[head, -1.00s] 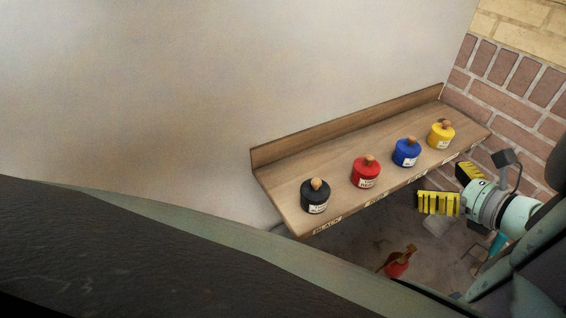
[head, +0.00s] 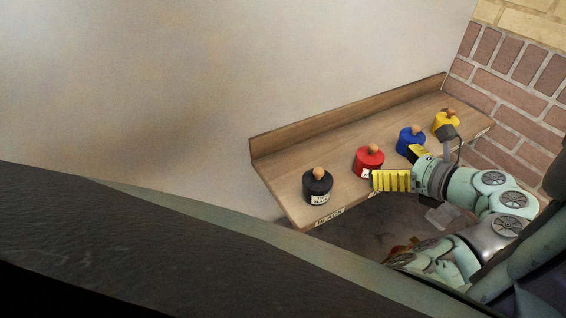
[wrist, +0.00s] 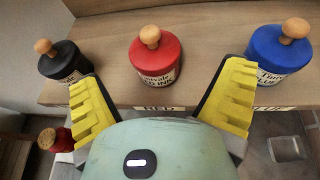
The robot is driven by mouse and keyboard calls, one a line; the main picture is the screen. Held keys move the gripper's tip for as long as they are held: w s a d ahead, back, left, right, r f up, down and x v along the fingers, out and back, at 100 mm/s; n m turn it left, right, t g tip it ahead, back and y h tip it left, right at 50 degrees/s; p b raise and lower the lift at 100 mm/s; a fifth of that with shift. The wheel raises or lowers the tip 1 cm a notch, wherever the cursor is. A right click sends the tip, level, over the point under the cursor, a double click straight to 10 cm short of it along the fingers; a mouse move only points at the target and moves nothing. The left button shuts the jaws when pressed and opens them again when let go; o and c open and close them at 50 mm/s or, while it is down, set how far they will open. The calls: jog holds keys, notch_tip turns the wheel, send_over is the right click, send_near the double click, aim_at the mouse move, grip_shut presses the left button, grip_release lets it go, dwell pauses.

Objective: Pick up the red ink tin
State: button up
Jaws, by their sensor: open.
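The red ink tin (head: 368,160) has a round wooden knob and a white label. It stands upright on the wooden shelf (head: 287,193), between the black tin and the blue tin. In the wrist view the red tin (wrist: 155,57) is ahead of my gripper, centred between its two spread fingers. My gripper (wrist: 168,105) is open and empty, with yellow ribbed pads. In the head view my gripper (head: 404,166) is at the shelf's front edge, close to the red tin, and one finger covers part of the tin's lower right side.
The black tin (head: 317,187) stands left of the red one. The blue tin (head: 409,137) and yellow tin (head: 446,120) stand to the right; the blue tin (wrist: 279,50) is close to my right finger. A back board and wall bound the shelf.

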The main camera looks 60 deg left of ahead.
aim_at(376, 159)
jog(key=shift+x, duration=0.9)
jog(key=shift+s+a+p, duration=0.25)
jog(key=shift+a+p, duration=0.15)
jog(key=shift+p, duration=0.1)
jog(key=shift+s+a+f+p, duration=0.15)
jog(key=shift+s+a+p, duration=0.1)
jog(key=shift+a+p, duration=0.6)
jog(key=shift+f+p+x, duration=0.25)
jog(key=shift+p+x, duration=0.4)
jog(key=shift+x, duration=0.7)
jog(key=shift+w+d, duration=0.1)
jog(key=c, duration=1.4)
jog(key=shift+c, duration=0.4)
jog(key=shift+r, duration=0.2)
